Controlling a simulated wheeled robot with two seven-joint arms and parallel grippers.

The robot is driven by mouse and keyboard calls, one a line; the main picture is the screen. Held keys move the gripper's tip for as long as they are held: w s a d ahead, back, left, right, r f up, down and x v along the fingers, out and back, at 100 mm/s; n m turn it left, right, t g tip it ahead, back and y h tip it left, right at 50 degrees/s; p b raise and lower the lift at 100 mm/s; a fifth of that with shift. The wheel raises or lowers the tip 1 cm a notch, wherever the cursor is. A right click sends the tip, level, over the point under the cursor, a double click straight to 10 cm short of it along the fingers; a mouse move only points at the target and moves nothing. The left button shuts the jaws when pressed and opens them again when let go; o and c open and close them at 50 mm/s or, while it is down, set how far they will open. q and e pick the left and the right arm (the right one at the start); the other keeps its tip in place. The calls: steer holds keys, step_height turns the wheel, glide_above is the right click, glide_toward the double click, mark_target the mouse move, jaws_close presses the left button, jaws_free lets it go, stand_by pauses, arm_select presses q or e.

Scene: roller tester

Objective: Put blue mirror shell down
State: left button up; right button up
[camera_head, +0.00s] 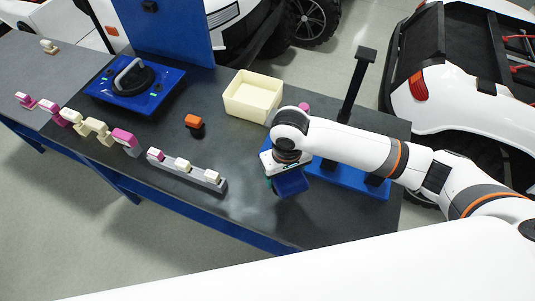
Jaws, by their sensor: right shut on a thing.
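My right gripper (274,176) reaches in from the right, pointing down over the right part of the dark table. It is shut on the blue mirror shell (292,184), which shows just below and beside the wrist. The wrist hides part of the shell and most of the fingers. I cannot tell whether the shell touches the table top. My left gripper is not in view.
A blue stand base (372,188) with a black post (357,85) is right of the gripper, partly behind my arm. A cream bin (232,105), an orange-black block (194,121), a grey rail (211,184) and a blue roller plate (102,92) stand leftward. Table (255,224) front is clear.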

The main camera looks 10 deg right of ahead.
steer(key=shift+a+f, duration=0.2)
steer(key=shift+f, duration=1.05)
steer(key=f, duration=0.4)
steer(key=shift+d+p, duration=0.25)
steer(key=shift+p, duration=0.05)
steer(key=shift+f, duration=0.1)
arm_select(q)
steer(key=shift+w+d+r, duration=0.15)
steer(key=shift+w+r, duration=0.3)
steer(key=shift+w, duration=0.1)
arm_select(e)
steer(key=shift+a, duration=0.1)
steer(key=o, duration=1)
steer(key=shift+f, duration=0.15)
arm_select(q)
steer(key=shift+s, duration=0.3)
arm_select(e)
steer(key=shift+o, duration=0.3)
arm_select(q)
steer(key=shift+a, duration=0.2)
